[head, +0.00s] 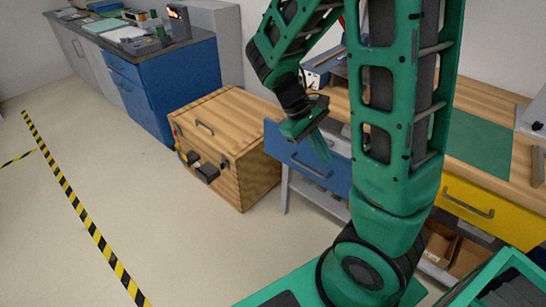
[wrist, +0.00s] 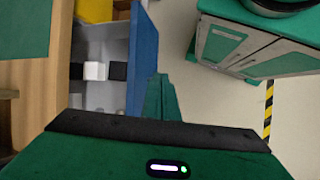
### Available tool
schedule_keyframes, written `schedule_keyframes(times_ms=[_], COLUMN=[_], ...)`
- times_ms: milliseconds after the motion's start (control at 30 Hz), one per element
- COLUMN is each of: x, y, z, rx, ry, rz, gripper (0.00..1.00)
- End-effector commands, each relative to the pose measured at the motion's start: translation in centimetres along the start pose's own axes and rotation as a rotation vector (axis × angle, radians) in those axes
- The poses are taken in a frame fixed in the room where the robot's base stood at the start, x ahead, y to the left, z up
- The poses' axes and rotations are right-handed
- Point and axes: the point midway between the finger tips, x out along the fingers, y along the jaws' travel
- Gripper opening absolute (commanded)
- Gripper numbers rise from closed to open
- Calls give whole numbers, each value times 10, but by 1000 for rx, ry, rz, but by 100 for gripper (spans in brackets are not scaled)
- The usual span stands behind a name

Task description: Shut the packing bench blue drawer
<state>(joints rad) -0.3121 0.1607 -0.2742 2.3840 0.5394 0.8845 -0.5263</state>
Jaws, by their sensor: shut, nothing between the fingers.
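The packing bench (head: 488,98) has a wooden top and stands on the right in the head view. Its blue drawer (head: 303,158) is pulled open, and its front with a grey handle faces the free floor. In the wrist view the blue drawer front (wrist: 143,65) shows edge-on, with the grey inside holding a white and a black item behind it. My gripper (head: 321,148) is shut and empty. Its fingers (wrist: 160,97) lie just outside the drawer front, close to it; I cannot tell whether they touch it.
A wooden crate (head: 222,150) with dark handles stands left of the drawer. A yellow drawer (head: 480,208) is at the bench's right. A blue cabinet (head: 180,85) stands at the back left. The floor (head: 120,180) at left is clear, with striped tape.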

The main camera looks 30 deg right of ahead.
Motion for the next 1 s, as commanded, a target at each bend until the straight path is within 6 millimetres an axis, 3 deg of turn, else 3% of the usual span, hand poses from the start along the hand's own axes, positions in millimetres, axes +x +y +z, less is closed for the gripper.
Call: schedule_keyframes(times_ms=[467,1000], x=[17,18], y=[-47,-137], z=[-102,-188], rx=[-520,-1010], ry=[-210,-504], rz=[463,1084], gripper=[0,0])
